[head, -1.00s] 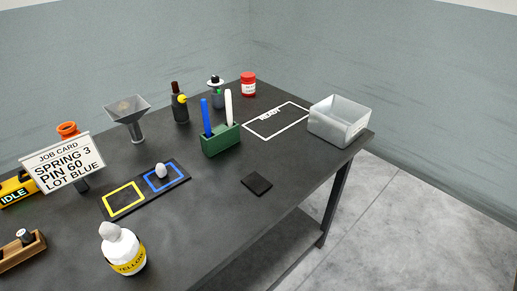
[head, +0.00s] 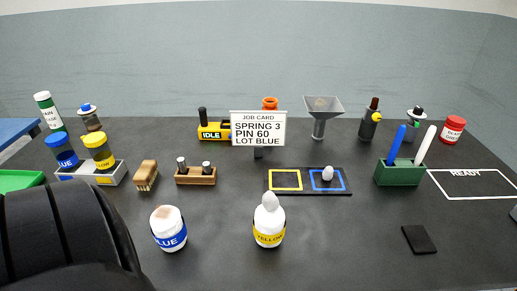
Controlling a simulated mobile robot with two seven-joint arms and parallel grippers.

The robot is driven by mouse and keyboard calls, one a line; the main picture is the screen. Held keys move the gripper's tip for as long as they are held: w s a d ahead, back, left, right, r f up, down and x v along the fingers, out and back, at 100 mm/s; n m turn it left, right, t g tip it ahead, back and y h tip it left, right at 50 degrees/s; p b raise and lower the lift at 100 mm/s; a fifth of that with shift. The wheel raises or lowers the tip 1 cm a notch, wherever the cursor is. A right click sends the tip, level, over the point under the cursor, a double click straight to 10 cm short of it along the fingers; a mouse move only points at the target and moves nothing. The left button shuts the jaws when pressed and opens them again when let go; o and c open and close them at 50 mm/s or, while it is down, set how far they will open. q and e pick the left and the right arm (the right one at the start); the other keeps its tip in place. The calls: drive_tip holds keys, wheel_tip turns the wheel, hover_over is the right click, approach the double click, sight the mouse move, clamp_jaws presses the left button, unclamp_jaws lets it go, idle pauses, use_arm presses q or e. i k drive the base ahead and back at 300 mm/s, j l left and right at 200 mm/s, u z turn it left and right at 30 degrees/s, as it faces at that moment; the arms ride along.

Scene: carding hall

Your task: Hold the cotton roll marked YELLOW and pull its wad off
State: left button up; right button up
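The cotton roll marked YELLOW (head: 269,229) stands upright near the front middle of the table, a white roll with a yellow band. Its wad, a pale rounded tuft (head: 269,202), sits on its top. A similar white roll marked BLUE (head: 168,228) stands to its left, with a brownish top and no tuft on it. A small whitish wad (head: 327,173) rests in the blue square of the dark board; the yellow square (head: 286,180) is empty. Neither gripper is in view.
A large black ribbed part of mine covers the lower left. Behind the rolls are a wooden block with pegs (head: 196,177), a brush (head: 146,174) and the job card (head: 257,129). A green holder (head: 399,173) and black pad (head: 419,239) stand right. Table around the YELLOW roll is clear.

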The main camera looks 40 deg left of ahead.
sight(269, 230)
drive_tip(key=u, duration=1.35)
